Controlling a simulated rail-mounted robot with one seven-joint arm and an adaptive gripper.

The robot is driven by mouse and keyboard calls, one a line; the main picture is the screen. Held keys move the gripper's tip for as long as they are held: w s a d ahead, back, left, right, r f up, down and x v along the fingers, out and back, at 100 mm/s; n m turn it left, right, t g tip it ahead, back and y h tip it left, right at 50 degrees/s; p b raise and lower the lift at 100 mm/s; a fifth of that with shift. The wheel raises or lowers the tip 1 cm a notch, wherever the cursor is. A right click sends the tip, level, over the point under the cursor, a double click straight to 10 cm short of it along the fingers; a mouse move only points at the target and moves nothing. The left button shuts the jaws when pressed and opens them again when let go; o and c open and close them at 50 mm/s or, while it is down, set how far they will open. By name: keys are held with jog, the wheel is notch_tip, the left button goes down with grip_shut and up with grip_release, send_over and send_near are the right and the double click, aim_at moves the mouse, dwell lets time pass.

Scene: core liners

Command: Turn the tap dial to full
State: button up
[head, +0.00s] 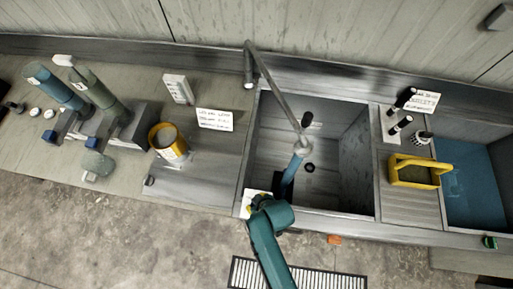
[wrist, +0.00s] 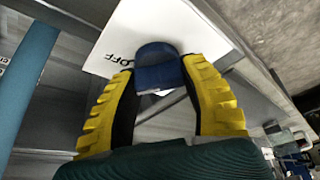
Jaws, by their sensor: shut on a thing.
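The dark blue tap dial (wrist: 156,52) sits on a white plate (wrist: 113,38) lettered "OFF". My gripper (wrist: 158,78) has yellow ribbed fingers closed on the dial from both sides. In the head view, my gripper (head: 260,202) is at the sink's front left corner, over the white plate (head: 248,210), and hides the dial. The grey tap pipe (head: 273,92) reaches over the sink from the back. A teal-blue column (head: 290,175) shows below its end; I cannot tell whether it is water. The dial's pointer setting is not clear.
The steel sink (head: 345,160) lies right of my gripper. A yellow caddy (head: 413,172) and a blue basin (head: 470,190) are farther right. A floor grate (head: 315,276) lies in front.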

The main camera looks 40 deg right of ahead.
jog(key=n+y, duration=0.1)
jog(key=n, duration=0.2)
jog(key=shift+n+g+p, duration=0.3)
jog(key=shift+g+p, duration=0.1)
jog(key=n, duration=0.2)
jog(key=n+g+y, duration=0.1)
jog(key=n, duration=0.1)
jog(key=shift+f+n+y+b, duration=0.15)
jog(key=shift+n+y+b, duration=0.15)
jog(key=n, duration=0.2)
jog(key=n+g+y+b, duration=0.1)
jog(key=n, duration=0.1)
jog(key=shift+a+g, duration=0.1)
jog(key=shift+g, duration=0.2)
jog(key=shift+s+n+g+b, duration=0.1)
jog(key=shift+n+g+b, duration=0.35)
jog(key=shift+n, duration=0.8)
jog(key=shift+s+n+g+b, duration=0.1)
jog(key=shift+n+g+b, duration=0.3)
jog(key=shift+n, duration=0.85)
jog(key=o, duration=1.2)
jog(key=shift+w, duration=0.1)
jog(key=shift+r, duration=0.2)
